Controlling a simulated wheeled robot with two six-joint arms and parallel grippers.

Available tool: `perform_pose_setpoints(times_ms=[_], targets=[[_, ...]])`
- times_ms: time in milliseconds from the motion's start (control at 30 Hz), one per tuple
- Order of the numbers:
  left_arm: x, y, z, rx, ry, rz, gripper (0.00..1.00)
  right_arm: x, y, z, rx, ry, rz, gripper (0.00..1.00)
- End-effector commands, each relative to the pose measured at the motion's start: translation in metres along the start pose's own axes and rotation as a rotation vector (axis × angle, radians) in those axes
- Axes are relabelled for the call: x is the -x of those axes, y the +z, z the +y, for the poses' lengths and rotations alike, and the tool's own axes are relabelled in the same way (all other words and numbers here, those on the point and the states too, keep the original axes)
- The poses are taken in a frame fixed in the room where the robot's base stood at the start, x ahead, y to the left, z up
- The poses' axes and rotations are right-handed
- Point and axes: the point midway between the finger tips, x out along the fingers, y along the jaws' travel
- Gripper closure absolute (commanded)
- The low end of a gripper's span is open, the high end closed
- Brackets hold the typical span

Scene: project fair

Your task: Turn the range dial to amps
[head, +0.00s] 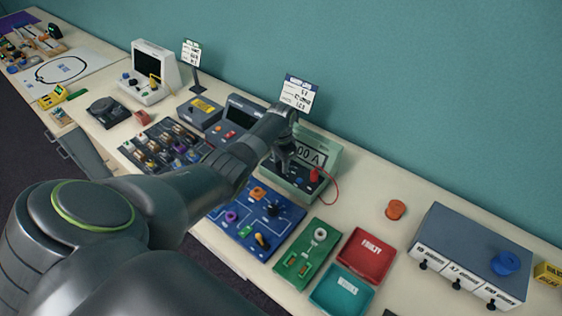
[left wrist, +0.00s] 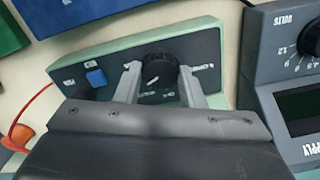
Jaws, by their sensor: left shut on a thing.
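The meter (head: 330,150) is a pale green box with a dark front panel, on the bench against the wall. The part of its screen that shows reads "00 A"; my arm hides the rest. My left gripper (head: 284,168) reaches down over the front panel. In the left wrist view, the black range dial (left wrist: 158,74) sits between the two fingers of my left gripper (left wrist: 160,82), which are shut on its sides. A white mark shows on the dial; the small labels around it are too blurred to read. My right gripper is in neither view.
A blue button (left wrist: 96,77) and an orange-red plug (left wrist: 18,137) with a red lead are near the dial. A grey power supply (left wrist: 290,80) stands close beside the meter. A sign (head: 298,93) stands behind it. A blue board (head: 258,238) lies in front.

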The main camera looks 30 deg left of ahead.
Motion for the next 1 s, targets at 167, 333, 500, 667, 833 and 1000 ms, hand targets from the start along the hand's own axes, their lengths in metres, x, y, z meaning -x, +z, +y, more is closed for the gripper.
perform_pose_setpoints(times_ms=[167, 333, 500, 667, 833, 1000], targets=[[0.0007, -0.0004, -0.0003, -0.077, -0.001, 0.001, 0.87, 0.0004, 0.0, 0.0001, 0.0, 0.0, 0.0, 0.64], [0.0007, -0.0005, -0.0004, -0.118, -0.001, 0.001, 0.87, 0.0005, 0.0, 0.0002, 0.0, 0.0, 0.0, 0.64], [0.0007, -0.0005, -0.0004, -0.131, -0.002, 0.001, 0.87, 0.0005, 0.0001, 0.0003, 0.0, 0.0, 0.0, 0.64], [0.0008, -0.0005, -0.0005, -0.132, -0.002, 0.001, 0.87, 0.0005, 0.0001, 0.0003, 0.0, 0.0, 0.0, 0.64], [0.0008, -0.0005, -0.0005, -0.132, -0.002, 0.002, 0.87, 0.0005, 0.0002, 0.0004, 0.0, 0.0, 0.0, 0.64], [0.0007, -0.0004, -0.0005, -0.131, -0.002, 0.001, 0.43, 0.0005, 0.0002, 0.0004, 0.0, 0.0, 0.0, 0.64]])
